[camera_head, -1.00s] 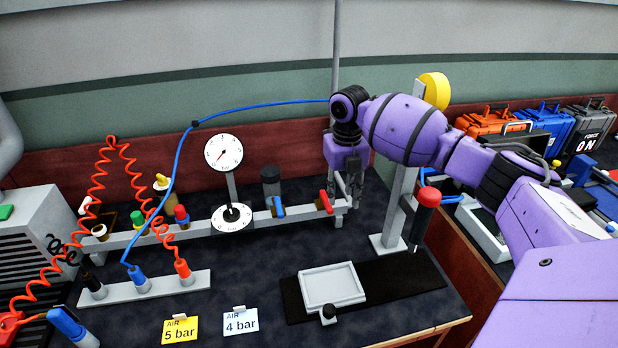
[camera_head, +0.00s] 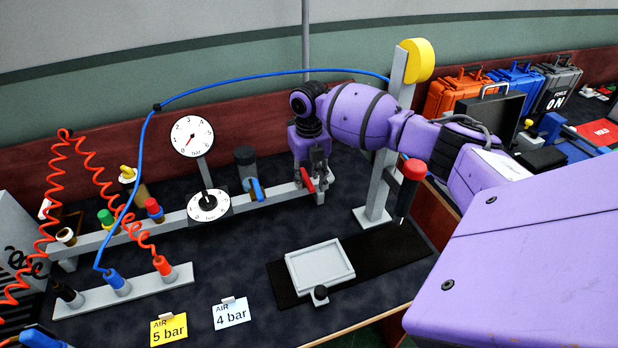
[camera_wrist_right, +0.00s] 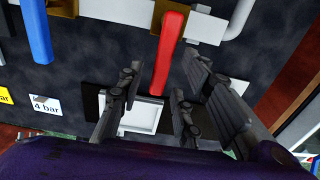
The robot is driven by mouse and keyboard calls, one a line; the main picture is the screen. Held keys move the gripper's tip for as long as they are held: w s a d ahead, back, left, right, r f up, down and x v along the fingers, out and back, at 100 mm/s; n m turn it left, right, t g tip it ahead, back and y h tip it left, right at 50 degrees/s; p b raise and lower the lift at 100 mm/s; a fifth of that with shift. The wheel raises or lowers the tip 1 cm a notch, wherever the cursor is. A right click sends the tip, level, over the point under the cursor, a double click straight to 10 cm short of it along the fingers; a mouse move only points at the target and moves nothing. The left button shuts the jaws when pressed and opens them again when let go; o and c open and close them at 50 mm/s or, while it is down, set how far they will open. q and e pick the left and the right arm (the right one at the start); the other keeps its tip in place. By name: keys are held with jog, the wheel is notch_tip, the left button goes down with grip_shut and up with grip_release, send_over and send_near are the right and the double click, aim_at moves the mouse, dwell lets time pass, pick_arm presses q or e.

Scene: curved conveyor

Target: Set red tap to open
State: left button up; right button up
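The red tap (camera_head: 307,181) sits at the right end of the grey pipe rail (camera_head: 226,205). In the right wrist view its long red handle (camera_wrist_right: 165,52) runs from a brass body (camera_wrist_right: 176,16) at the top toward the gap between my fingers. My right gripper (camera_head: 316,182) is at the tap in the head view, with its fingers pointing down. In the wrist view the fingers (camera_wrist_right: 157,112) are apart, one on each side of the handle's line. I cannot tell whether they touch it. My left gripper is out of view.
A blue-handled tap (camera_head: 257,189) and a dial gauge (camera_head: 192,137) stand to the left on the rail. A white tray (camera_head: 320,265) lies in front.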

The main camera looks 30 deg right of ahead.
jog(key=shift+f, duration=0.1)
grip_shut()
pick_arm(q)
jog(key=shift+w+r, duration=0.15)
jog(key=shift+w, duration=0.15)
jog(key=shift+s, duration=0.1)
pick_arm(e)
jog(key=shift+a, duration=0.1)
